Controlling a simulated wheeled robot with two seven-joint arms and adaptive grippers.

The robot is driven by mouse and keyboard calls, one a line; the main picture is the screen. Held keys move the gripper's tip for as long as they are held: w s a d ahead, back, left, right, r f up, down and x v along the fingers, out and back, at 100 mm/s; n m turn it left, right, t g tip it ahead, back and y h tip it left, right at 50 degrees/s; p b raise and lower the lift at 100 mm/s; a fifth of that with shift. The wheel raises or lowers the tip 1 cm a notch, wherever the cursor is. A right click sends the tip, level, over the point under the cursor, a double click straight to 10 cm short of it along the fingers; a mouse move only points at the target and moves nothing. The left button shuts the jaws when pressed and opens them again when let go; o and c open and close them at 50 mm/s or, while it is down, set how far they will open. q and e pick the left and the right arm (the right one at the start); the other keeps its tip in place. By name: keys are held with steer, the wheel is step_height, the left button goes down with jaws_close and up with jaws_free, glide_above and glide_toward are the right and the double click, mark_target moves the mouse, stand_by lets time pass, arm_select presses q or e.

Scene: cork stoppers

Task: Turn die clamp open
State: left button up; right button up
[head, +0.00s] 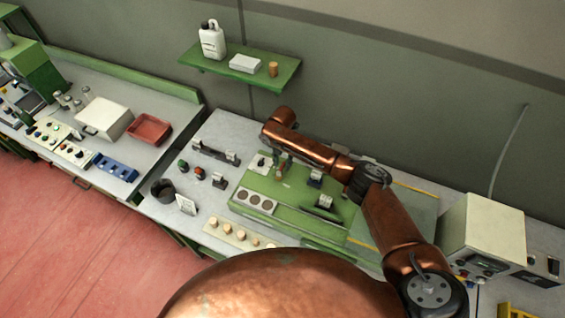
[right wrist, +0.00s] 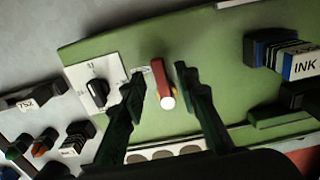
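A black rotary knob (right wrist: 98,92) sits on a white marked plate (right wrist: 80,75) at the left of the green machine bed in the right wrist view. The same plate shows in the head view (head: 258,160). A short red lever with a white round end (right wrist: 160,80) stands right of the plate. No label naming the die clamp is readable, so I cannot tell which of the two it is. My right gripper (right wrist: 159,74) is open, its dark fingers on either side of the red lever with gaps visible. In the head view it (head: 282,168) hangs over the bed. My left gripper is out of view.
Black blocks and an INK-labelled block (right wrist: 302,65) stand right on the green bed (right wrist: 225,100). Coloured buttons (right wrist: 43,143) lie left. A strip with three grey discs (head: 255,200) is in front. A cream control box (head: 482,235) stands right.

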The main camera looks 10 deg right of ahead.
mark_target(282, 165)
step_height(282, 165, up, 12)
stand_by(0.6)
